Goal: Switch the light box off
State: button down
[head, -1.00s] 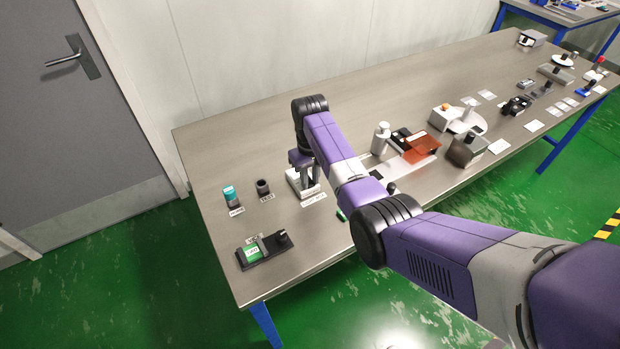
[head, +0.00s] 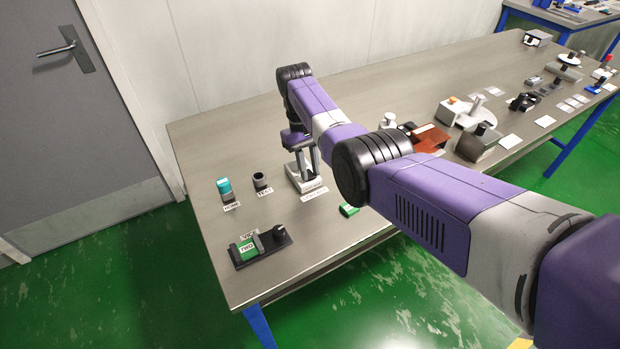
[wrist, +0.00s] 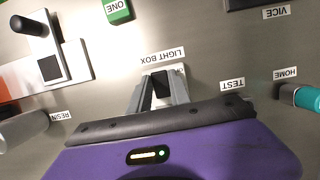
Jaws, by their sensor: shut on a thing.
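The light box (head: 294,181) is a small pale box near the middle of the bench's front part, with a "LIGHT BOX" label in front of it. My gripper (head: 308,166) points down onto it in the head view. In the wrist view the gripper (wrist: 158,98) has its two grey fingers close on either side of a dark part (wrist: 160,84), just by the "LIGHT BOX" label (wrist: 162,55). The fingers hide most of the light box there. I cannot see whether its light is on.
Left of the light box stand a dark cup (head: 261,181) at "TEST" and a teal-topped piece (head: 224,187) at "HOME". A black vice (head: 277,237) with a green block sits at the front left. A green block (head: 349,210) lies right of the light box.

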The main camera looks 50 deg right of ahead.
jog(key=shift+w+g+b, duration=0.1)
jog(key=shift+g+b, duration=0.2)
jog(key=shift+b, duration=0.3)
jog(key=c, duration=1.2)
grip_release()
jog(key=b+v, duration=0.2)
jog(key=v, duration=0.5)
jog(key=shift+r, duration=0.4)
jog(key=shift+w+d, duration=0.1)
jog(key=shift+d, duration=0.05)
